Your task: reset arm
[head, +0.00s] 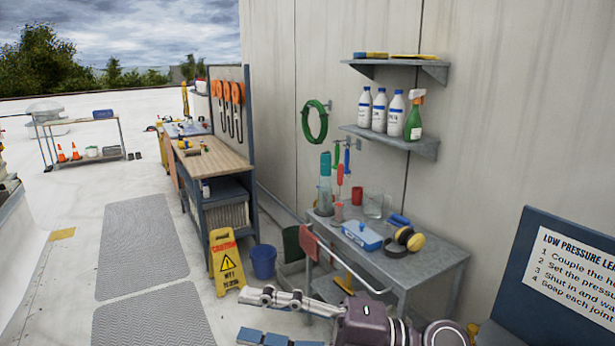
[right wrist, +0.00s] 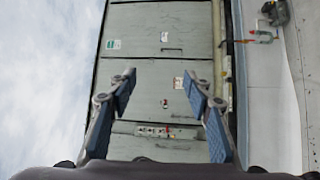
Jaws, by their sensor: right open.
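My right gripper (head: 246,317) reaches in at the bottom of the head view, in front of the grey metal table. Its two blue-padded fingers are spread apart and nothing is between them. The right wrist view also shows the open fingers (right wrist: 159,80), with a grey-green panelled unit (right wrist: 150,60) some way beyond them. My left gripper is in neither view.
The grey table (head: 430,262) holds a blue-and-white box (head: 361,236) and yellow ear muffs (head: 409,239). A yellow wet-floor sign (head: 226,262) and a blue bucket (head: 263,261) stand left of it. Grey mats (head: 140,245) lie on the open white roof. A blue instruction board (head: 530,265) stands at right.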

